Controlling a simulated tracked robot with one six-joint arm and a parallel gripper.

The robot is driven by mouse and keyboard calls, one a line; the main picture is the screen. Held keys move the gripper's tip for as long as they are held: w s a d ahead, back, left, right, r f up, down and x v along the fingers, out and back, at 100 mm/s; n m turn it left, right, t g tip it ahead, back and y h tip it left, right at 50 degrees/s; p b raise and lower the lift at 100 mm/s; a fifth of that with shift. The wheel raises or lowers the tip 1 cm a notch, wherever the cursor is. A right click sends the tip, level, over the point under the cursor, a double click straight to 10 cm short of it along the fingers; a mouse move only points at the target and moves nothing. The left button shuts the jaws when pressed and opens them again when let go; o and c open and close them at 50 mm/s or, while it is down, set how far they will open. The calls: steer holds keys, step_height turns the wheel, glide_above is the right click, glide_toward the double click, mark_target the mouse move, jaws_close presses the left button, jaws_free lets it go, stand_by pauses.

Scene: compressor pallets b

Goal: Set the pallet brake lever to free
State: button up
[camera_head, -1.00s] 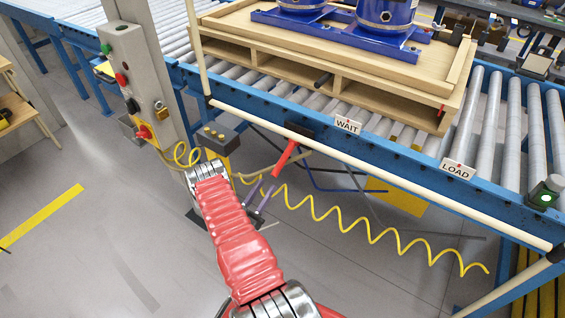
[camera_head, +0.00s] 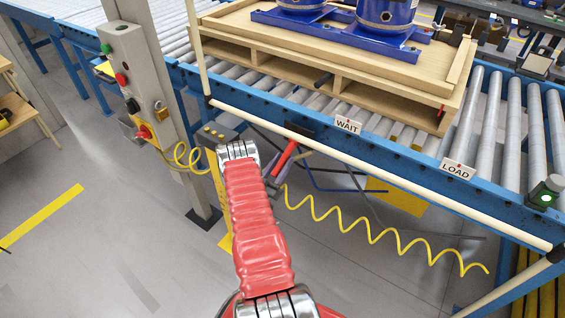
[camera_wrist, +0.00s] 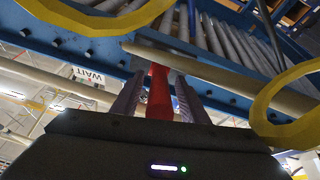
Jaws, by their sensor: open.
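The red brake lever (camera_head: 286,155) hangs down and leftward from a dark bracket on the blue conveyor rail, left of the WAIT plate (camera_head: 347,126). In the wrist view the red lever (camera_wrist: 160,92) stands between the two purple-grey fingers of my gripper (camera_wrist: 160,98). The fingers are apart, with a visible gap on the lever's right; contact on the left is hard to tell. In the head view my gripper (camera_head: 275,182) is at the lever's lower end, partly hidden behind my red arm. The LOAD plate (camera_head: 457,171) is farther right along the rail.
A coiled yellow hose (camera_head: 370,232) hangs to the right. A grey control post (camera_head: 150,90) stands left. A wooden pallet (camera_head: 330,82) with blue compressors rests on the rollers.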

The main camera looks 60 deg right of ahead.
steer(key=shift+d+r, duration=0.1)
steer(key=shift+d, duration=0.1)
jaws_close()
stand_by(0.5)
